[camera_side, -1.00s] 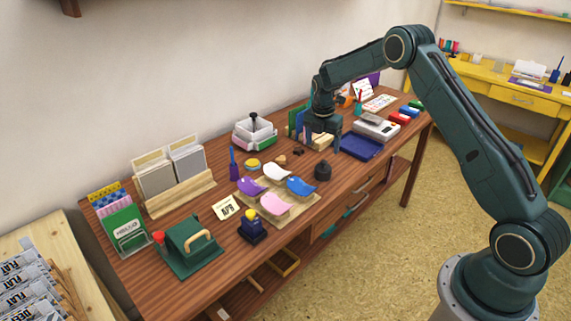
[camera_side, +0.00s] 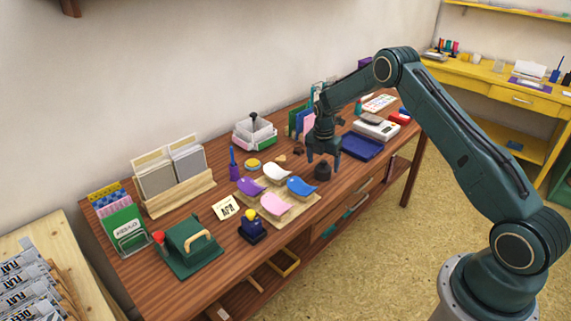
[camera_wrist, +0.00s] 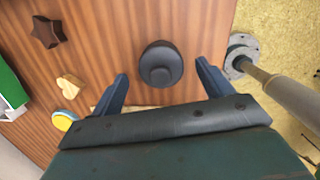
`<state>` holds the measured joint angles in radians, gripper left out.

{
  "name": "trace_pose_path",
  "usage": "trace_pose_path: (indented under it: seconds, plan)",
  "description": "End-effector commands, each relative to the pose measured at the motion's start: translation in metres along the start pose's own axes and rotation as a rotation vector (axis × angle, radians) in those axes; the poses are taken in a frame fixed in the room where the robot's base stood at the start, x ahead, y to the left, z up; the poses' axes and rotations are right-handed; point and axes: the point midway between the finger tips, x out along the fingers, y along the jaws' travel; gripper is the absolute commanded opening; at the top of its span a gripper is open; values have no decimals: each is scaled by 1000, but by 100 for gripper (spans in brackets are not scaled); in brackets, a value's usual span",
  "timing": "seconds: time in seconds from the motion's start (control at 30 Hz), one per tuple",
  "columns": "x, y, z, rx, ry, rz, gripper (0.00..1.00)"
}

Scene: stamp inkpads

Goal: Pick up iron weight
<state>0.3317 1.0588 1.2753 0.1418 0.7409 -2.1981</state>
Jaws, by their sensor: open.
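The iron weight (camera_side: 322,171) is a dark, round piece with a knob on top, upright on the wooden table near its front edge. In the wrist view the iron weight (camera_wrist: 160,65) lies just ahead of my gripper, centred between the lines of the two fingers. My gripper (camera_side: 324,157) is open and empty, close above the weight in the side view. In the wrist view both fingers of my gripper (camera_wrist: 161,80) are spread wide, one on each side, with a gap to the weight.
Inkpads in purple, white, blue and pink sit on a wooden tray (camera_side: 293,211) left of the weight. A blue tray (camera_side: 362,147) is to the right. A dark star (camera_wrist: 47,32) and a wooden heart (camera_wrist: 70,86) lie left in the wrist view.

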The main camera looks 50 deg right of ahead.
Motion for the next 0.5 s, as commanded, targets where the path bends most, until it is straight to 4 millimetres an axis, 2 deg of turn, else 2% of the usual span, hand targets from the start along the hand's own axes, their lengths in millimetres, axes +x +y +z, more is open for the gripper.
trace_pose_path:
  seconds: [0.2,0.5]
  plan:
    - [25,-1,0,0,1,-1,79]
    - [31,-1,0,0,0,0,79]
